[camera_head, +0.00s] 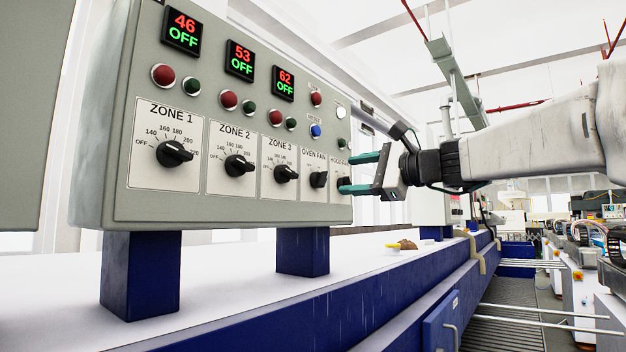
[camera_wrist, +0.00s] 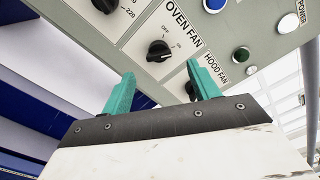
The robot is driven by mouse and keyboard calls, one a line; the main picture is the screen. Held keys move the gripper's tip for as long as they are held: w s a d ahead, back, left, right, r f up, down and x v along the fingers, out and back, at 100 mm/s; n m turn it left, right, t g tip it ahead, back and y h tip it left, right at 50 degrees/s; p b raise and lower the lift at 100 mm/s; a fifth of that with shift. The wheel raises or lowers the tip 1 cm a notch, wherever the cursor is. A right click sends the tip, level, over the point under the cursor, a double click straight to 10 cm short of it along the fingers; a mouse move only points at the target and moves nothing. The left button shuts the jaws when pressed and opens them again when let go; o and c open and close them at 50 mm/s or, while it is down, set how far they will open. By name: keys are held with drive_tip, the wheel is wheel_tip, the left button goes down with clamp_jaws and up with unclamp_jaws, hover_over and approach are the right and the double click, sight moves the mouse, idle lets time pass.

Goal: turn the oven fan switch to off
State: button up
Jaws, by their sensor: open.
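The oven fan switch (camera_head: 319,179) is a black knob on a white plate, low on the grey control panel. In the wrist view the oven fan switch (camera_wrist: 158,50) shows beyond the fingertips, with its OFF and ON marks beside it. I cannot tell for sure which mark it points at. My gripper (camera_head: 345,174) has two teal fingers spread apart and empty, close to the panel's right end, by the hood fan plate. In the wrist view my gripper (camera_wrist: 161,70) is apart from the oven fan knob. The hood fan switch (camera_wrist: 190,90) is partly hidden by the right finger.
Zone 1 (camera_head: 174,153), zone 2 (camera_head: 239,165) and zone 3 (camera_head: 286,173) knobs lie left of the oven fan switch. Buttons, including a blue one (camera_head: 316,131), sit above it. The panel stands on blue posts (camera_head: 303,252) over a white surface. Open space lies below the gripper.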

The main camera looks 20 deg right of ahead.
sight(325, 178)
drive_tip(key=x, duration=0.7)
drive_tip(key=shift+a, duration=0.15)
drive_tip(key=c, duration=1)
